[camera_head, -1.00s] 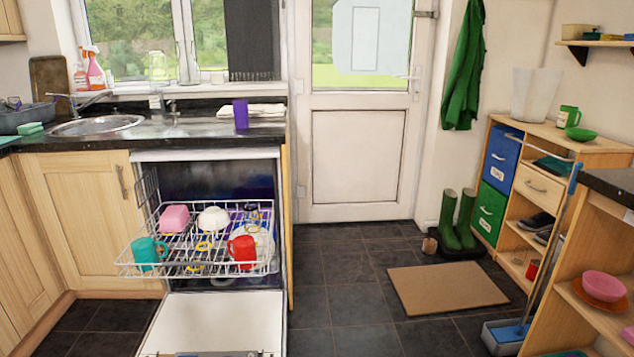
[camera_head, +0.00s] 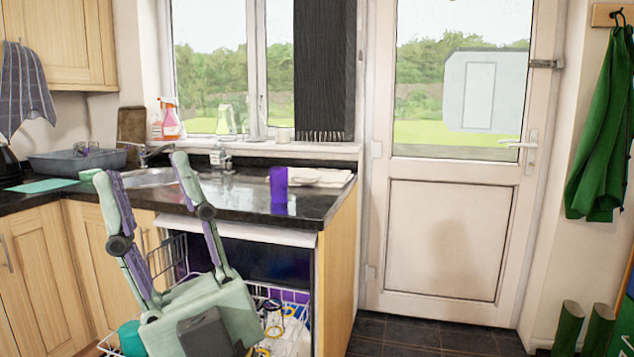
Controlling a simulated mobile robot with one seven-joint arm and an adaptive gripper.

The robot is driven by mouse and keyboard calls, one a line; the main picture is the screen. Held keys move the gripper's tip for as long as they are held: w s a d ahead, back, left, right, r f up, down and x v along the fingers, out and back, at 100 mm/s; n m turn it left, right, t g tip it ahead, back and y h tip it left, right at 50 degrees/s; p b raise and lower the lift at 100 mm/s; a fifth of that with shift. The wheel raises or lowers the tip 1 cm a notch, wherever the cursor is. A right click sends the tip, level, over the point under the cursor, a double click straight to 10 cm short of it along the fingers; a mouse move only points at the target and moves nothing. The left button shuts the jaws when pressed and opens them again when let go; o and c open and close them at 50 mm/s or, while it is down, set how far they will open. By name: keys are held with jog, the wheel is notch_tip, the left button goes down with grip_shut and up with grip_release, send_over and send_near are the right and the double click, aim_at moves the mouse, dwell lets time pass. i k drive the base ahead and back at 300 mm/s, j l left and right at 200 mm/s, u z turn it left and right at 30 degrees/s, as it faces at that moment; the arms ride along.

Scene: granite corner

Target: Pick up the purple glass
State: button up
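The purple glass (camera_head: 279,186) stands upright on the black countertop (camera_head: 235,195), right of the sink and in front of a folded white cloth. My gripper (camera_head: 139,166) is in the lower left, with its two pale green and purple fingers spread wide and pointing up. It is empty. In the picture it lies left of the glass, apart from it, over the open dishwasher. The gripper body hides part of the dishwasher rack.
The open dishwasher rack (camera_head: 296,325) holds dishes below the counter. The folded white cloth (camera_head: 322,177) lies behind the glass. A tap (camera_head: 222,158) and sink stand left of it. A white door (camera_head: 448,235) is to the right, with clear floor before it.

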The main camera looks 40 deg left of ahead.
aim_at(279, 176)
jog(key=i+u, duration=0.15)
jog(key=i, duration=0.3)
jog(key=i+l+u, duration=0.15)
jog(key=i, duration=0.3)
jog(key=i+l+u, duration=0.2)
jog(key=i, duration=0.25)
jog(key=i+l+u, duration=0.15)
jog(key=i+u, duration=0.2)
jog(key=i+l+u, duration=0.45)
jog(key=u, duration=0.2)
jog(key=i+l+u, duration=0.65)
jog(key=i+l, duration=0.3)
